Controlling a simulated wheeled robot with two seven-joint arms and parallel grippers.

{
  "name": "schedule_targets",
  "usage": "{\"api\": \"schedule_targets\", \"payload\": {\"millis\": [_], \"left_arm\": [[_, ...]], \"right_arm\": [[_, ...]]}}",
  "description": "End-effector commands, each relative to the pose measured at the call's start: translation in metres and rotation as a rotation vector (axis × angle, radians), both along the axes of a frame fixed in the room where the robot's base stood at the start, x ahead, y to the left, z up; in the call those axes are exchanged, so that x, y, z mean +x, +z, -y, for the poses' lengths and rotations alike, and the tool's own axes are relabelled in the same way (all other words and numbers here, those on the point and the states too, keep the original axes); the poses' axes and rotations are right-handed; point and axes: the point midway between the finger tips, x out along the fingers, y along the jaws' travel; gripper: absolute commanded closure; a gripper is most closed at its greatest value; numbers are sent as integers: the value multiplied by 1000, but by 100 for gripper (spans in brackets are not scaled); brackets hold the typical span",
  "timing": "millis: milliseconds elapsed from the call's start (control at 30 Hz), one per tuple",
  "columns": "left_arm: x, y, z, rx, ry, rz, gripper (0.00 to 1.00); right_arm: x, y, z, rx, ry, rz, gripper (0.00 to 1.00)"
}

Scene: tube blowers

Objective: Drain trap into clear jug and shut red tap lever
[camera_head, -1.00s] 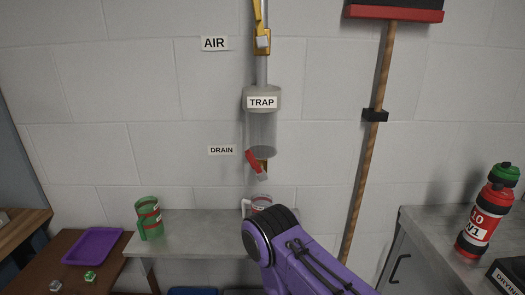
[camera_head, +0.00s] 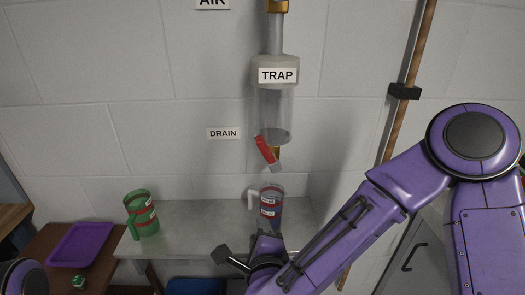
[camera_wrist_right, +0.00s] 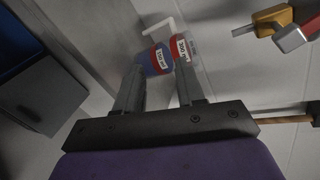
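The clear jug (camera_head: 270,208), with red and blue bands and a pale handle on its left, stands upright on the grey shelf under the trap (camera_head: 273,108). I cannot tell whether liquid runs. My right gripper (camera_head: 248,256) is low in front of the jug. In the right wrist view its two fingers (camera_wrist_right: 160,80) are apart, with the jug (camera_wrist_right: 160,58) just beyond their tips. The red lever (camera_wrist_right: 290,36) is at upper right there. My left gripper is out of view.
A green jug (camera_head: 143,216) stands on the shelf (camera_head: 200,240) at left. A purple tray (camera_head: 80,243) and a small green item (camera_head: 79,282) are on the brown table. A wooden broom handle (camera_head: 412,60) hangs on the wall at right, behind my right arm.

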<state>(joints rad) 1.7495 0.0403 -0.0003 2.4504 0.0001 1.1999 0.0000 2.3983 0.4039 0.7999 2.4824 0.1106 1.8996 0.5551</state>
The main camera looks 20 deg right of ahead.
Motion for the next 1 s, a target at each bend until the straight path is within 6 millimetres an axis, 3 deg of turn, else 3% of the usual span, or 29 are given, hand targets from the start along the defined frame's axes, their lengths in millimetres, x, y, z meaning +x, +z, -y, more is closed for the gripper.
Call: {"api": "schedule_targets", "payload": {"millis": [33,100,200,267,367,533,800,1000], "left_arm": [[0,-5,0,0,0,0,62],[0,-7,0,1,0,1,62],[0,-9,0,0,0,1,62],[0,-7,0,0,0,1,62],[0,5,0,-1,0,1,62],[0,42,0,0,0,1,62],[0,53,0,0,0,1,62],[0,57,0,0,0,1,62]], "right_arm": [[-1,53,-6,166,-60,138,62],[-13,115,-9,379,-124,293,62],[-33,167,-9,586,-165,427,62],[-40,183,-9,648,-175,463,62],[-37,193,-8,678,-182,476,62],[-15,199,-2,670,-180,471,62],[43,190,15,672,-179,473,62],[59,188,19,670,-176,474,62]]}}
